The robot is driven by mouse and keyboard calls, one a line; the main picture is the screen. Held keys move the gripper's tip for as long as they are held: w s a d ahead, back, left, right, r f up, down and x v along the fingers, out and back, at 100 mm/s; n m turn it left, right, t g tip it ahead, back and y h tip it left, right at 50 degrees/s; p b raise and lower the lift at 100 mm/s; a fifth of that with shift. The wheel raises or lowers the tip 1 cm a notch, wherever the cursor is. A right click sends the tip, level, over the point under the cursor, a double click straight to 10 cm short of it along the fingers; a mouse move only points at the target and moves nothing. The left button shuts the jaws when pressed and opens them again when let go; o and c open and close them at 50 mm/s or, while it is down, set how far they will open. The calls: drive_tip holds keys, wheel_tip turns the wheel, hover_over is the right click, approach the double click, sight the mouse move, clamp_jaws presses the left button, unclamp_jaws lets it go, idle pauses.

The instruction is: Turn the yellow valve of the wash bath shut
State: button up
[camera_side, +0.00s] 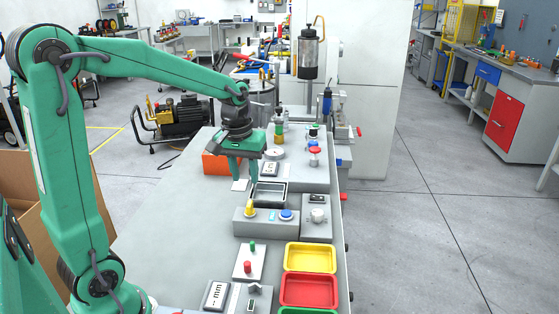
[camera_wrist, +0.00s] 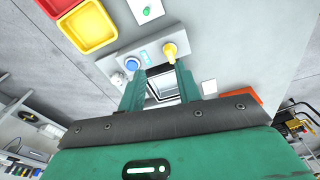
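The yellow valve (camera_side: 250,208) stands on the left of the grey wash bath's front panel (camera_side: 240,223). In the wrist view the yellow valve (camera_wrist: 170,50) shows just beyond my fingertips, with its knob end up towards the picture's top. The metal basin (camera_side: 284,188) of the bath lies behind the panel and shows between my fingers in the wrist view (camera_wrist: 163,86). My gripper (camera_side: 242,178) points down over the basin's left side, behind the valve and apart from it. In the wrist view my gripper (camera_wrist: 160,70) has its two fingers spread, with nothing held between them.
A blue button (camera_side: 286,215) sits right of the valve on the same panel. A grey box with a round knob (camera_side: 318,216) stands further right. A plate with red and green buttons (camera_side: 249,262), a yellow tray (camera_side: 311,257) and a red tray (camera_side: 309,290) lie nearer the camera.

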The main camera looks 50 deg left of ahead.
drive_tip(key=n+g, duration=0.1)
drive_tip(key=n, duration=0.1)
hover_over(249, 203)
wheel_tip(249, 203, down, 4)
drive_tip(key=shift+w+f, duration=0.1)
drive_tip(key=shift+f, duration=0.1)
drive_tip(key=shift+f, duration=0.15)
drive_tip(key=shift+f, duration=3.75)
clamp_jaws()
